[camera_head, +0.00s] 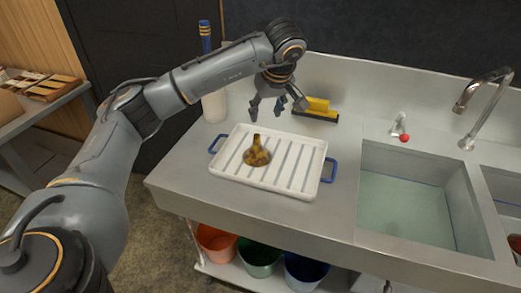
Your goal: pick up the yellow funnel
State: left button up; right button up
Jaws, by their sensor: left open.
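The yellow funnel (257,153) looks brownish-yellow and stands with its narrow spout up and its wide mouth down. It sits on a white ribbed tray (291,184) with blue handles, left of the tray's middle. My left gripper (278,112) is open and empty, above and behind the funnel near the tray's far edge. Its fingers point down and appear apart from the funnel. My right gripper is not in view.
A yellow-and-black squeegee-like tool (318,110) lies behind the tray. A white container (214,106) holding a blue-handled item stands at the back left. A sink (408,207) with a faucet (482,103) is at right. Buckets (258,256) stand below.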

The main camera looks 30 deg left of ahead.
aim_at(257, 136)
pick_arm(q)
jog(key=p+x, duration=0.1)
jog(key=x, duration=0.7)
jog(key=shift+s+a, duration=0.1)
jog(key=p+x, duration=0.1)
jog(key=x, duration=0.1)
jog(key=s+p+x, duration=0.1)
jog(key=x, duration=0.1)
jog(key=shift+w+a+f, duration=0.15)
jog(key=shift+w+f, duration=0.05)
jog(key=shift+f, duration=0.05)
jog(key=shift+w+a+f, duration=0.15)
jog(key=shift+f, duration=0.35)
grip_shut()
